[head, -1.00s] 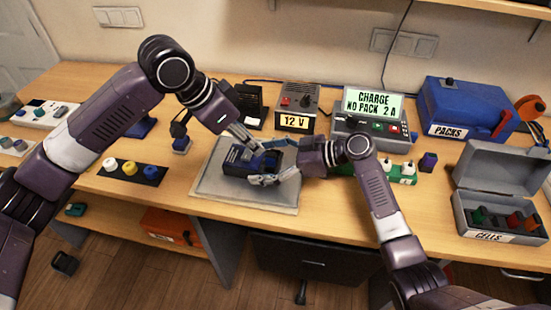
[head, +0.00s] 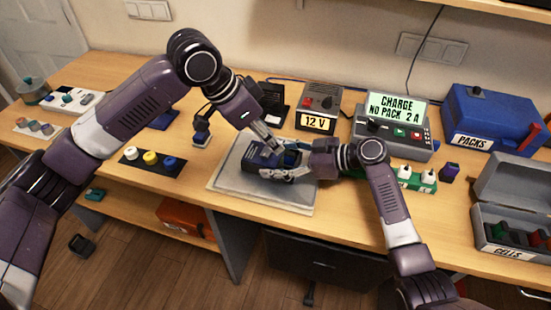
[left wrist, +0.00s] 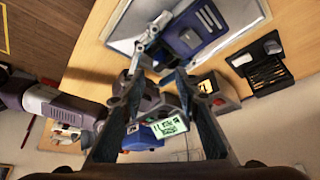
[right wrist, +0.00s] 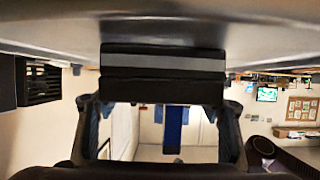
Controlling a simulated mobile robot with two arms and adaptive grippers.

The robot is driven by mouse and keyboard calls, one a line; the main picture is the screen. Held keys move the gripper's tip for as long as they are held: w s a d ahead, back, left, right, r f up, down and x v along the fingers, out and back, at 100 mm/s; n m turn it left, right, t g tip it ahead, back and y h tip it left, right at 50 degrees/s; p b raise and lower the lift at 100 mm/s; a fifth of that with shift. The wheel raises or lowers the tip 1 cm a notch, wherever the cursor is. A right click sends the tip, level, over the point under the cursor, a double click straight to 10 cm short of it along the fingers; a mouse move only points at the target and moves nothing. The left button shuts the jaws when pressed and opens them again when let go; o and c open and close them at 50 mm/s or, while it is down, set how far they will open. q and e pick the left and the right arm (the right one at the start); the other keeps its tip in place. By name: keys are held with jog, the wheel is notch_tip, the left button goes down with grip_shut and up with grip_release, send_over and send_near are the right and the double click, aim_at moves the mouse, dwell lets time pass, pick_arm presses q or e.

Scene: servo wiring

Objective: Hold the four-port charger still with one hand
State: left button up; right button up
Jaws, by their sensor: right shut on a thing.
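The four-port charger (head: 258,168), a dark blue and black box, sits on the grey mat (head: 224,182) at mid bench. It also shows in the left wrist view (left wrist: 208,35). My right gripper (head: 290,174) reaches in from the right and is shut on the charger; in the right wrist view its dark body (right wrist: 160,64) lies between the fingers. My left gripper (head: 272,148) is above the charger's back edge, pointing down. In the left wrist view its fingertips (left wrist: 157,72) are apart, close to my right gripper. The arms hide part of the charger.
Behind the mat stand a 12 V supply (head: 316,121) and a charging unit (head: 391,146). A blue packs box (head: 485,125) and an open grey cells case (head: 513,190) are at right. A black strip with coloured knobs (head: 150,171) lies left of the mat.

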aim_at(290, 153)
pick_arm(q)
jog(key=shift+o, duration=0.8)
jog(key=s+d+r+n+t+y, duration=0.2)
jog(key=d+r+n+y, duration=0.15)
jog(key=n, duration=0.55)
jog(key=x, duration=1.3)
jog(key=shift+s+a, duration=0.1)
jog(key=shift+s, duration=0.15)
jog(key=shift+c, duration=0.3)
grip_shut()
